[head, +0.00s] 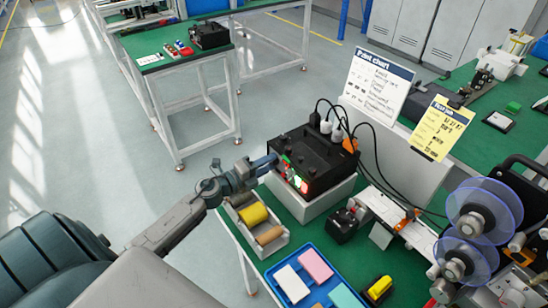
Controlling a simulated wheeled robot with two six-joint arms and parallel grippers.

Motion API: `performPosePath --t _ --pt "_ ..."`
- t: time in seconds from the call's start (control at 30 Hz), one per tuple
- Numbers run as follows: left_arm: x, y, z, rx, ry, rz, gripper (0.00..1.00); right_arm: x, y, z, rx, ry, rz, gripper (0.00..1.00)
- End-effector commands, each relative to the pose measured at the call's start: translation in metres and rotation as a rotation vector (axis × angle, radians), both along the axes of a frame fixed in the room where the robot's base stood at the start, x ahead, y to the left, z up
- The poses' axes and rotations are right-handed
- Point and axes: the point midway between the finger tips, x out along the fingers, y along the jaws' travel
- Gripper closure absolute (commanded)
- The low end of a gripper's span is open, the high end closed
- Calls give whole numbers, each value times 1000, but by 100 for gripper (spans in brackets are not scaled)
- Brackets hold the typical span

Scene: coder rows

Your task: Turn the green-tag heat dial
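The heat dial sits on the front face of a black control box (318,165), which stands on a white block on the green bench. A small green patch (286,159) shows at the box's upper front edge, beside my fingertips. A lit red and green display (301,184) glows lower on that face. My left gripper (268,165) reaches in from the left, its blue fingers at the front face. The fingers hide the dial there, and I cannot tell whether they touch or grip it. My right gripper is not in view.
Black cables run from the box's top. A tray with yellow and brown rolls (252,214) lies below my gripper. A blue tray (276,282) holds coloured blocks. A reel machine (485,215) stands at right. Open floor (90,120) lies left.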

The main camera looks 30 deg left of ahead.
Motion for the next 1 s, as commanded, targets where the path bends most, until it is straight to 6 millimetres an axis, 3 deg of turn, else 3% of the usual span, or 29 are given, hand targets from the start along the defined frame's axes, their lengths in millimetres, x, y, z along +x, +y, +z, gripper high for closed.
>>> performPosePath --t 0.2,0.37,0.67,1.0 --pt "0 0 0 0 1 0 67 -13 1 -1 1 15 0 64" --pt "0 0 0 0 0 0 97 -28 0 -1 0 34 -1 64" --pt "0 0 0 28 -13 0 97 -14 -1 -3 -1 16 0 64" --pt "1 0 -1 212 -90 0 97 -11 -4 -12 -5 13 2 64"
